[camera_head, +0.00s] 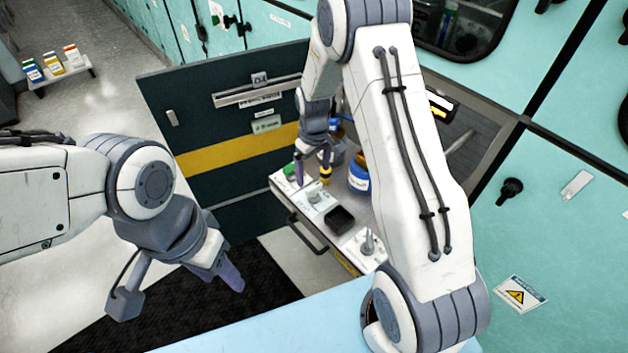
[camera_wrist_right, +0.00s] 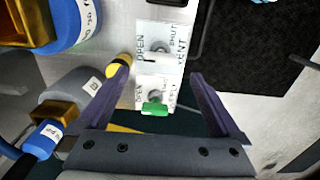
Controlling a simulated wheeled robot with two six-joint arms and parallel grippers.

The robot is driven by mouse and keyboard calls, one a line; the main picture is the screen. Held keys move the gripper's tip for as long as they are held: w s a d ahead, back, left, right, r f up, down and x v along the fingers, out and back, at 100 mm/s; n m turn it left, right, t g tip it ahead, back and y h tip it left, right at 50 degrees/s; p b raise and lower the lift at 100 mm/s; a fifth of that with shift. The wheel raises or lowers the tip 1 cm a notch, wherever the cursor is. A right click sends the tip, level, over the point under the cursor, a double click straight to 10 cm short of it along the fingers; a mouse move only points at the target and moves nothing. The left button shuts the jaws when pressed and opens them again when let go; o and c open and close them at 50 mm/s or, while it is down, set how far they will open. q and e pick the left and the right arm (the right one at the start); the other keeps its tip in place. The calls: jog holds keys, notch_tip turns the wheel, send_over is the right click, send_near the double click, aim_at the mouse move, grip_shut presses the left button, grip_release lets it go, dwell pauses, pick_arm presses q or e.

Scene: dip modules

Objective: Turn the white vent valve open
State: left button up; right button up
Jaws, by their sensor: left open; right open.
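The white vent valve (camera_wrist_right: 160,46) sits on a plate printed OPEN, SHUT and VENT in the right wrist view. Its plate also shows on the module top in the head view (camera_head: 316,198). A green-handled valve (camera_wrist_right: 155,108) on a similar plate lies beside it, nearer the gripper's base in the wrist view. My right gripper (camera_wrist_right: 157,74) is open and empty above the two plates, its fingers spread to either side and apart from the vent valve. In the head view my right gripper (camera_head: 312,170) hangs over the plates. My left gripper (camera_head: 228,275) is off left, with nothing visible in it.
A yellow-tipped item (camera_wrist_right: 120,66) is beside the right gripper's left finger in the wrist view.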

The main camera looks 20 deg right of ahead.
aim_at(313, 186)
jog(key=shift+r, duration=2.35)
